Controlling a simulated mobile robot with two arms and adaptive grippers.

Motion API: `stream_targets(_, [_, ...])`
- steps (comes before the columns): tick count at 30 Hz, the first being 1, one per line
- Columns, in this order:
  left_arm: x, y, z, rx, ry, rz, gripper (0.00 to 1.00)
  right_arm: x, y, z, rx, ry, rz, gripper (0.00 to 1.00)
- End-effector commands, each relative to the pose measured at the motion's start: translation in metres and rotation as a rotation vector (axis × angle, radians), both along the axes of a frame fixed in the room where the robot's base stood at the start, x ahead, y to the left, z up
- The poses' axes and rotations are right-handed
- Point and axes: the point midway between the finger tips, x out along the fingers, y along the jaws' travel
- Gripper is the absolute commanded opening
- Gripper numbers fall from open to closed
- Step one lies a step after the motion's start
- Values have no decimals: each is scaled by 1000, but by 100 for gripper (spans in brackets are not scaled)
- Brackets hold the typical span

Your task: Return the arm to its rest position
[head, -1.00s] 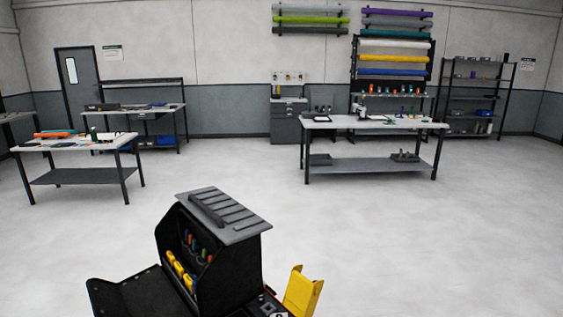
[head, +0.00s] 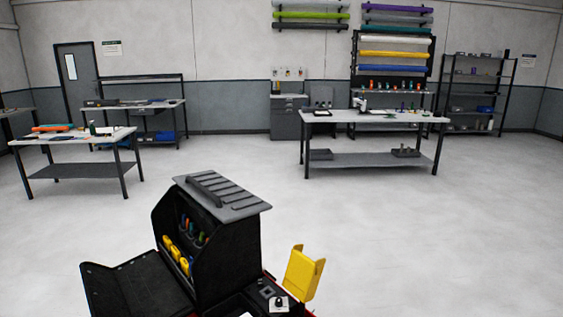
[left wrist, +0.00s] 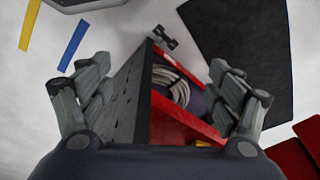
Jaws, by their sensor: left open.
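My left gripper (left wrist: 160,62) shows in the left wrist view, its two grey fingers wide apart. Between and below the fingers is a red-walled box (left wrist: 188,128) with a dark speckled side panel (left wrist: 128,98) and a pale coiled cable (left wrist: 172,85) inside. I cannot tell whether the fingers touch the box; nothing is clearly gripped. Neither gripper shows in the head view. My right gripper is in no view.
A black tool case (head: 232,255) with a grey ridged top and a yellow flap (head: 303,272) stands close in front. Workbenches (head: 375,117) (head: 75,138) stand farther back. Open floor (head: 420,240) lies between. A shelf rack (head: 475,90) is at the back right.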

Motion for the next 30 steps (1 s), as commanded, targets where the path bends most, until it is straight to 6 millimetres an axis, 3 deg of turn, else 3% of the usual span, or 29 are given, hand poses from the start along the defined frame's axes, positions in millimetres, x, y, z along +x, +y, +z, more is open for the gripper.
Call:
stream_targets(1, [-13, 2, -31, 2, 17, -2, 84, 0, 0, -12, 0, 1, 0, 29])
stream_targets(6, [-54, 8, -101, 5, 45, -9, 84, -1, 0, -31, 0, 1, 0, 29])
stream_targets(13, [-116, 20, -170, 12, 80, -16, 84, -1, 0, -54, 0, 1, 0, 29])
stream_targets(16, [-136, 24, -187, 13, 89, -20, 84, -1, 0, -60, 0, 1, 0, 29])
stream_targets(21, [-154, 28, -198, 15, 95, -22, 84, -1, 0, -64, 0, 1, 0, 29])
stream_targets(30, [-157, 28, -198, 15, 96, -23, 84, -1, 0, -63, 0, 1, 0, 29])
